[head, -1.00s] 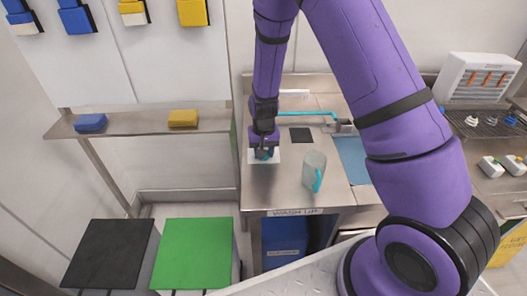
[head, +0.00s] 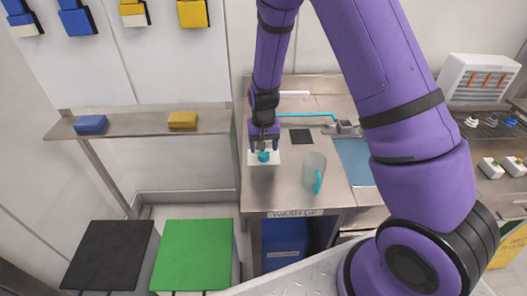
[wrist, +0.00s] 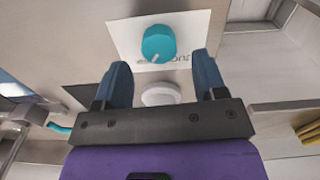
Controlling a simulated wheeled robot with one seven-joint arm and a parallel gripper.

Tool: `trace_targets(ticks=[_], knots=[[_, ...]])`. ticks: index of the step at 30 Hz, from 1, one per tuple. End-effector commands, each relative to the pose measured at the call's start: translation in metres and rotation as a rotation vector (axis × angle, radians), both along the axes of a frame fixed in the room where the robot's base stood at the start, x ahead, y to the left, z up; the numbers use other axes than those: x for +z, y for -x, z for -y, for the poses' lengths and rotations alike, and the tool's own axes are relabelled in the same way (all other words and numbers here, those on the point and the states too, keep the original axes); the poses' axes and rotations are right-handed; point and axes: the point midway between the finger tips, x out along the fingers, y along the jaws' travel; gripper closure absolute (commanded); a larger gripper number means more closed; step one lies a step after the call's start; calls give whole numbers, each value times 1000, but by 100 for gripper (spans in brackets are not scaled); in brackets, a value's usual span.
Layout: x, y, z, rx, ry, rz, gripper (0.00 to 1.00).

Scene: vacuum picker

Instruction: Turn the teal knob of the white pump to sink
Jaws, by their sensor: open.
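The teal knob (wrist: 158,43) sits on a white labelled plate (wrist: 118,38) in the wrist view. A short white mark on the knob points to its lower edge, slightly left. The plate's lettering is partly hidden and I cannot read it in full. In the head view the knob (head: 263,157) stands just below my gripper (head: 264,140), at the left of the steel counter. My gripper (wrist: 161,65) is open and empty, its two blue-grey fingers apart, and the knob is clear beyond the fingertips. A white round piece (wrist: 160,94) shows between the fingers.
A clear jug with a teal handle (head: 315,172) stands close to the right of the plate. A dark square (head: 301,136), a teal spout (head: 312,115) and a blue basin (head: 353,160) lie farther right. Green (head: 195,250) and black (head: 108,252) tops stand at lower left.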

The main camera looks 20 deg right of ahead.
Motion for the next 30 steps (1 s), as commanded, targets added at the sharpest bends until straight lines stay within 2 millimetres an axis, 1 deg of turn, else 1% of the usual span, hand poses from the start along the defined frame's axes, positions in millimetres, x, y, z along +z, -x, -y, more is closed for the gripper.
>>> trace_targets(ticks=[1, 6, 9, 12, 18, 30], knots=[[11, -1, 0, 1, -1, 5, 35], [41, -1, -1, 3, 0, 5, 35], [56, -1, 0, 0, 0, 4, 35], [66, -1, 0, 1, 0, 2, 35], [74, 0, 0, 2, 0, 1, 35], [74, 0, 0, 1, 0, 1, 35]])
